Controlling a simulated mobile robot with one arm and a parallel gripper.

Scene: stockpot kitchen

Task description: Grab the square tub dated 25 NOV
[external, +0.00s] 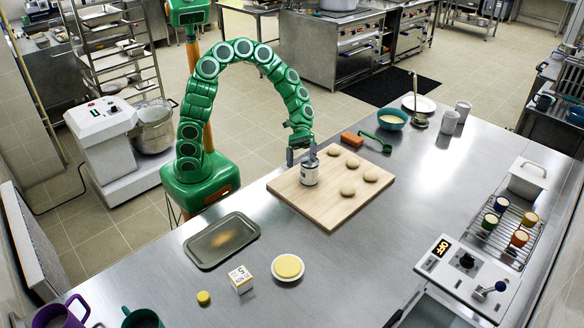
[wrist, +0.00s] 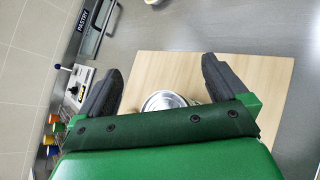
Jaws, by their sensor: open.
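A small square white tub (external: 241,279) with dark print stands on the steel counter at the lower middle of the external view. The print is too small to read fully; a 5 shows on it. My gripper (external: 302,156) is open over the wooden board, at a metal can with a pale label (external: 309,172). In the wrist view my gripper (wrist: 162,66) has its fingers wide apart, with the can's round top (wrist: 164,101) between them, lower down. I cannot tell whether a finger touches the can. The square tub does not show in the wrist view.
The board (external: 318,207) also holds several dough balls. Near the square tub are a round dish with a yellow top (external: 288,267), a small yellow cap (external: 203,297) and a dark tray (external: 222,240). Mugs stand at the lower left. The counter right of the dish is clear.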

